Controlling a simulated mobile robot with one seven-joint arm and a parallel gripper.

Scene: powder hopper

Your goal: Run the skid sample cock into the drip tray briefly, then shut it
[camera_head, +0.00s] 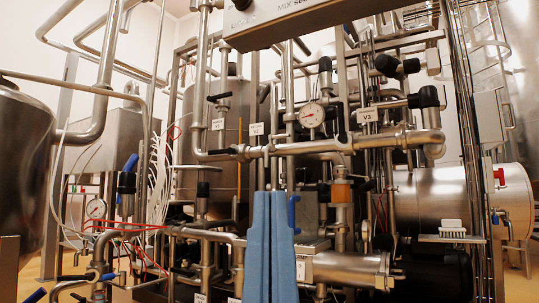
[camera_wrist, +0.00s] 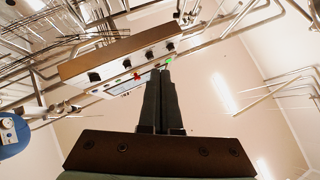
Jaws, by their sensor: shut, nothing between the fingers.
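My gripper (camera_head: 271,194) stands upright in the lower middle of the head view, its two blue fingers together and empty. In the wrist view my gripper (camera_wrist: 161,70) also shows shut, its dark fingers pointing up toward a control panel. Behind the fingers in the head view is the piping skid (camera_head: 300,150). A small blue handle (camera_head: 292,212) shows just right of the fingers, partly hidden by them. I cannot tell which fitting is the sample cock. I cannot make out the drip tray; the fingers hide part of the low skid.
Tagged valves V1 (camera_head: 218,124) and V3 (camera_head: 367,115) sit on the pipes. A pressure gauge (camera_head: 312,115) is above. More blue-handled valves (camera_head: 107,277) are at lower left. The control panel (camera_wrist: 120,58) overhangs.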

